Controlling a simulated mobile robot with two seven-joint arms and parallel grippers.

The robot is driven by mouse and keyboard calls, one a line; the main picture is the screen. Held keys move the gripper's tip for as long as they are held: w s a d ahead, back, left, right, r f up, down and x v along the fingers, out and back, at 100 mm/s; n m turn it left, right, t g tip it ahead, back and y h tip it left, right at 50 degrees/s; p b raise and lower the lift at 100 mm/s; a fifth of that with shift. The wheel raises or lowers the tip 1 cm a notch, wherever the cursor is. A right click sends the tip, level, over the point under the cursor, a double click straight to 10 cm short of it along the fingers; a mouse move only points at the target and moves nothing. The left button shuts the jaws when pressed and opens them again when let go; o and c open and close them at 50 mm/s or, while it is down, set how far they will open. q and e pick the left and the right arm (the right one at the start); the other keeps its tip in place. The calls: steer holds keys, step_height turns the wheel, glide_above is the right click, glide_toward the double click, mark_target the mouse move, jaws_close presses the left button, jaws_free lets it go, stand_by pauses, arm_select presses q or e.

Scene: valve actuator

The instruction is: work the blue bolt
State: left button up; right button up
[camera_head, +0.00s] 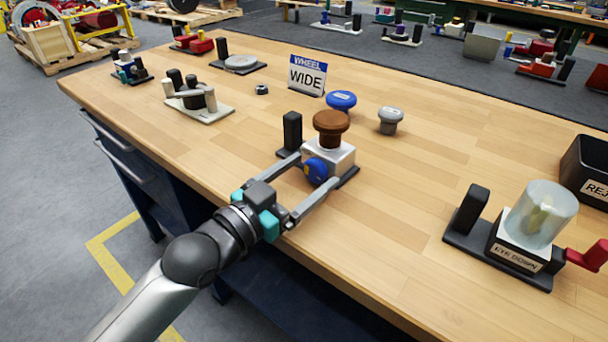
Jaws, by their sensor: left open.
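The blue bolt (315,170) is a round blue knob with a yellow mark, on the near face of a white valve block (341,160). A brown round handle (331,124) stands on top of the block, and a black post (292,132) stands at its left on a dark base. My left gripper (306,171) reaches in from the lower left. Its two long grey fingers are spread, one on each side of the blue bolt. It looks open; I cannot tell whether a finger touches the block. My right gripper does not show.
Behind the block are a WHEEL WIDE sign (307,76), a blue knob (341,100) and a grey knob (390,120). At right are a fixture with a clear cylinder (541,212), a red lever (588,256) and a black bin (585,170). Bare wood lies between.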

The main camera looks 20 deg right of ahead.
arm_select(q)
steer(key=shift+s+a, duration=0.15)
steer(key=shift+a, duration=0.05)
steer(key=p+v, duration=0.3)
steer(key=v, duration=1.1)
steer(key=shift+s+a, duration=0.3)
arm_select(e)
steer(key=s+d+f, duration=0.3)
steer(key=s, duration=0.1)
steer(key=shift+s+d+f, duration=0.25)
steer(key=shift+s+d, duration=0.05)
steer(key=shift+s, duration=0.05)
